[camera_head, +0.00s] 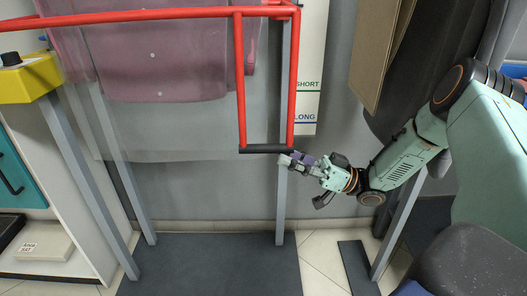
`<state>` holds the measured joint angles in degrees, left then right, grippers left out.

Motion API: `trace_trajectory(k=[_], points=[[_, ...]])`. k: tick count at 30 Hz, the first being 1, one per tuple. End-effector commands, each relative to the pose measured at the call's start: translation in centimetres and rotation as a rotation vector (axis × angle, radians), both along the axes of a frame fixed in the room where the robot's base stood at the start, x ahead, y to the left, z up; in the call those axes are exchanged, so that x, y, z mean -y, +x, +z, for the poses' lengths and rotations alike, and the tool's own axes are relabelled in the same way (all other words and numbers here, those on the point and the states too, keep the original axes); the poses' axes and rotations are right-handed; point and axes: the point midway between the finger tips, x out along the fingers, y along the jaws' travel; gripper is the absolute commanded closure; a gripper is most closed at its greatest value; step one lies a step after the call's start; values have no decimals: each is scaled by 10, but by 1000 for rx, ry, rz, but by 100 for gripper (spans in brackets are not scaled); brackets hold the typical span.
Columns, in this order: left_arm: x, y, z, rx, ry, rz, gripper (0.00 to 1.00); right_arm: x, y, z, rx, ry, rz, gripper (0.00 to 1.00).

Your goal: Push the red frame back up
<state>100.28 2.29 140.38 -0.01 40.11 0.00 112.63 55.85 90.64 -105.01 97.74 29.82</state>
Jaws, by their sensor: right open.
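The red frame (240,80) is a tubular frame in the upper part of the head view. Two red uprights hang down on its right side, joined at the bottom by a dark bar (266,149). My right gripper (290,163) is open at the right end of this bar, just below it. I cannot tell whether its fingertips touch the bar. The right arm comes in from the right. My left gripper is out of view.
A yellow box (30,80) with a black knob is at the left. Grey legs (90,190) stand around a dark mat (210,265). A sign reading SHORT and LONG (308,60) is behind.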

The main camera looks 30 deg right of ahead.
Motion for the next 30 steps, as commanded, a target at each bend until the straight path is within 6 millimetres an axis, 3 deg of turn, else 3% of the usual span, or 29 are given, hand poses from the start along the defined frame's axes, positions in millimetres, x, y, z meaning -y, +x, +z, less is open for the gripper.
trace_trajectory(k=[9, 21, 30], points=[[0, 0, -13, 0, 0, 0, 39, -35, 24, 16, 1, 0, 3, 57], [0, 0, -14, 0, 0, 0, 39, -46, 29, 21, -1, -2, -1, 57], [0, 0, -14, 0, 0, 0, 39, -46, 29, 20, -1, -1, -1, 81]])
